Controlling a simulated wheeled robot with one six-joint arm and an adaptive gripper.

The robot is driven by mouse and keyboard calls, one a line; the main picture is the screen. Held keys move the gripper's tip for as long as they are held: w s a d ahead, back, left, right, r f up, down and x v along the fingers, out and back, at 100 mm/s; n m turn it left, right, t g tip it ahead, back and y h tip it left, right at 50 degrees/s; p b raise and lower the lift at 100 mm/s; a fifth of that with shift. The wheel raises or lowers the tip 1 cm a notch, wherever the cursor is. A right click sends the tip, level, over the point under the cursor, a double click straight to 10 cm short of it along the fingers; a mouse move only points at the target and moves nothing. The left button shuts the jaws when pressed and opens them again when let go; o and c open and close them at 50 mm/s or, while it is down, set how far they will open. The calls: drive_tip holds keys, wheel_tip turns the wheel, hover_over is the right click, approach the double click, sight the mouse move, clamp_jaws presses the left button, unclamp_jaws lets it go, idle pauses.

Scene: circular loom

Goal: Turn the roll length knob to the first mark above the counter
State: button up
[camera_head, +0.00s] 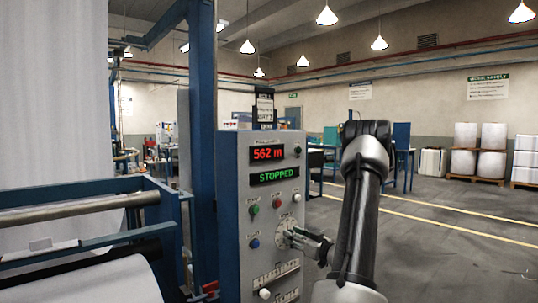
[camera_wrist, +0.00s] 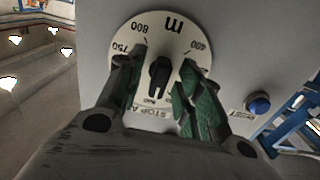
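The roll length knob (camera_wrist: 159,75) is a small black knob at the centre of a white round dial (camera_wrist: 172,30). In the wrist view the dial appears upside down, with 750, 800, 400 and "m" readable; other marks are hidden by the fingers. I cannot tell clearly which mark the knob points to. My gripper (camera_wrist: 163,88) is open, its green-padded fingers on either side of the knob with gaps visible. In the head view my gripper (camera_head: 300,238) is at the dial (camera_head: 286,228) on the grey control panel (camera_head: 232,215). The counter (camera_head: 267,154) reads 562 m.
A green display (camera_head: 274,176) reads STOPPED. Green (camera_head: 254,209), red (camera_head: 277,202) and blue (camera_head: 254,243) buttons sit close to the dial; the blue button (camera_wrist: 258,104) also shows in the wrist view. Blue loom frame (camera_head: 203,130) stands left. Floor to the right is open.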

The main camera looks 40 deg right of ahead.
drive_tip(key=s, duration=0.7)
drive_tip(key=shift+d, duration=0.25)
